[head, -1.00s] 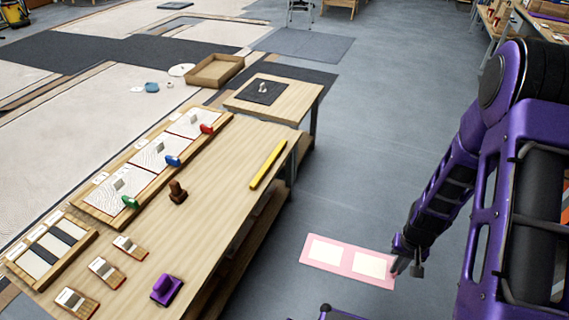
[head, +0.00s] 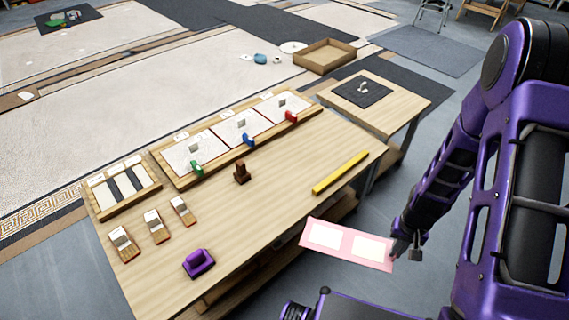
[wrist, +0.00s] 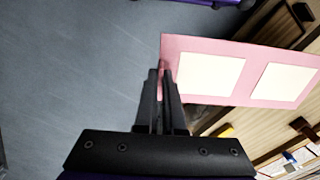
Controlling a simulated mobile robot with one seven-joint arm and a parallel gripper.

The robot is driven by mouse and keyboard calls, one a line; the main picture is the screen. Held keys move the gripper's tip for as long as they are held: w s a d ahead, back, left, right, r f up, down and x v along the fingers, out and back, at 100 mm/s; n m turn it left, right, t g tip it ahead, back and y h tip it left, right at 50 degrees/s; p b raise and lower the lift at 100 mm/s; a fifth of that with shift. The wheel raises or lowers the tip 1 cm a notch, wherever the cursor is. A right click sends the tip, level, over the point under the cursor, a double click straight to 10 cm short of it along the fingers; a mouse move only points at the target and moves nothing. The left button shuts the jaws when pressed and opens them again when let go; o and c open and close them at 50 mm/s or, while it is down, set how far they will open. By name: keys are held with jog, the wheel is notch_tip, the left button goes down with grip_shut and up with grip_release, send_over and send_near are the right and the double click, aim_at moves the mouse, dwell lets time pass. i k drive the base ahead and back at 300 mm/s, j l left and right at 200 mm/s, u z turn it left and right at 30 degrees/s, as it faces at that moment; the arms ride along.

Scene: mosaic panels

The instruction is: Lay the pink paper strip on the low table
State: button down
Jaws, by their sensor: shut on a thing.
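The pink paper strip (head: 345,243) carries two pale cream rectangles. My gripper (head: 400,247) is shut on its right end in the head view and holds it out flat in the air, beside the front edge of the long wooden table. In the wrist view the strip (wrist: 213,42) reaches right from the fingertips (wrist: 164,75). The low table (head: 410,104) is the smaller wooden one at the far right end of the long table; a dark mat (head: 372,96) with a small pale object lies on it.
The long wooden table (head: 290,205) holds a yellow bar (head: 340,173), a purple-handled block (head: 198,262), a brown stamp (head: 241,172) and a framed panel row (head: 225,165). A wooden tray (head: 325,55) lies on the floor beyond. Grey floor (head: 445,85) is open right of the low table.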

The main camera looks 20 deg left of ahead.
aim_at(230, 203)
jog(key=i+u, duration=0.1)
jog(key=u, duration=0.25)
jog(key=i+u, duration=0.15)
jog(key=u, duration=0.2)
jog(key=i+u, duration=0.1)
jog(key=u, duration=0.25)
jog(key=i+u, duration=0.3)
jog(key=u, duration=0.2)
jog(key=i+l+u, duration=0.2)
jog(key=u, duration=0.3)
